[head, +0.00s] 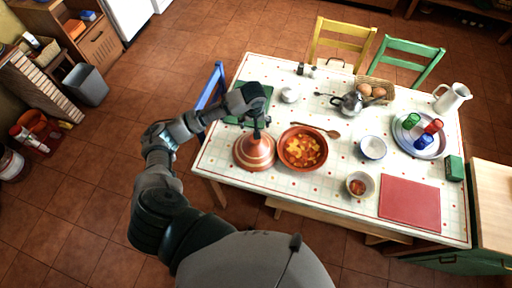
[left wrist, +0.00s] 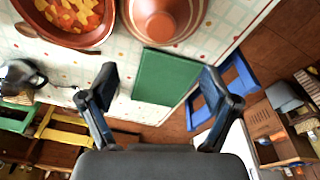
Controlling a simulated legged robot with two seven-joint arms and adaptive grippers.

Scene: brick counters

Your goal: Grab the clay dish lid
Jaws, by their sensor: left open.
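The clay dish lid (head: 255,154) is an orange-brown cone with pale bands, standing on the table beside the open clay dish of stew (head: 303,148). In the left wrist view the lid (left wrist: 165,18) is at the top edge, partly cut off, with the dish (left wrist: 68,18) to its left. My left gripper (head: 256,124) is above the lid's top in the head view. In the left wrist view its two fingers (left wrist: 158,82) are spread wide with nothing between them, and the lid lies beyond them. Whether the fingers touch the lid's knob cannot be told. My right gripper is not in view.
A green board (left wrist: 165,85) lies near the table edge beside a blue chair (head: 212,90). A wooden spoon (head: 320,130), a kettle (head: 350,104), a white bowl (head: 373,147), a small bowl (head: 360,185) and a red board (head: 409,202) are to the right.

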